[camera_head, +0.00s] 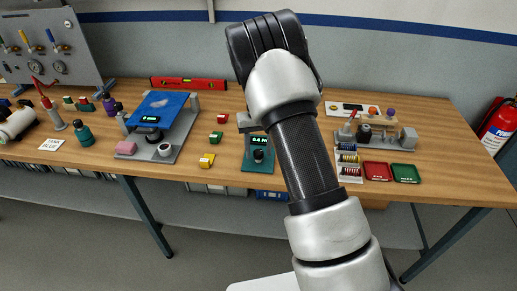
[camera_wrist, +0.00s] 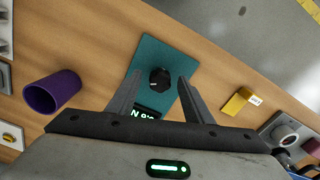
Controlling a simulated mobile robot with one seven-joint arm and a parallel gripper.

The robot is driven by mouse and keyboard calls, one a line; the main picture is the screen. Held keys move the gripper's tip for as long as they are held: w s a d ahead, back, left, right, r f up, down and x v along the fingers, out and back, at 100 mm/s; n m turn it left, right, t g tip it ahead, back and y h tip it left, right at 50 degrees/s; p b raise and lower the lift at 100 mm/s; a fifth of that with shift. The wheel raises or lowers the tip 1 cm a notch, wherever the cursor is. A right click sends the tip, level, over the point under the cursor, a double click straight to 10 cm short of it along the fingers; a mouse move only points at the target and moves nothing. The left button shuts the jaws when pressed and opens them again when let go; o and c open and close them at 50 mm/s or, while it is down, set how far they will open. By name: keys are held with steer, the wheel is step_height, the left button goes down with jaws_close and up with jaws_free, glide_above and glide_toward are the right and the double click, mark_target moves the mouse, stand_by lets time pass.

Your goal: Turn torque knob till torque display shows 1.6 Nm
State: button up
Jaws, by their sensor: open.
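The torque unit is a teal plate with a black knob (camera_head: 259,155) and a small dark display (camera_head: 259,141) with green digits. In the head view the display seems to read 0.6, but the digits are small. In the wrist view the black knob (camera_wrist: 160,79) sits on the teal plate (camera_wrist: 165,55), and the display (camera_wrist: 147,113) is upside down and partly hidden. My gripper (camera_wrist: 160,74) is open. Its two fingers appear on either side of the knob, with gaps on both sides; I cannot tell their height above it. In the head view my arm hides the gripper.
A yellow block (camera_wrist: 238,101) lies on the table to the right, and a purple cup (camera_wrist: 52,92) stands to the left in the wrist view. In the head view, a blue-topped stand (camera_head: 158,108) is left of the unit; red and green trays (camera_head: 405,173) are right.

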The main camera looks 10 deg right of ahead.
steer(key=c, duration=1.1)
steer(key=shift+o, duration=0.2)
steer(key=shift+m, duration=0.3)
steer(key=m+b, duration=0.1)
steer(key=m, duration=0.3)
steer(key=shift+w, duration=0.1)
steer(key=m, duration=0.5)
steer(key=shift+r, duration=0.1)
steer(key=o, duration=1.1)
steer(key=shift+c, duration=0.2)
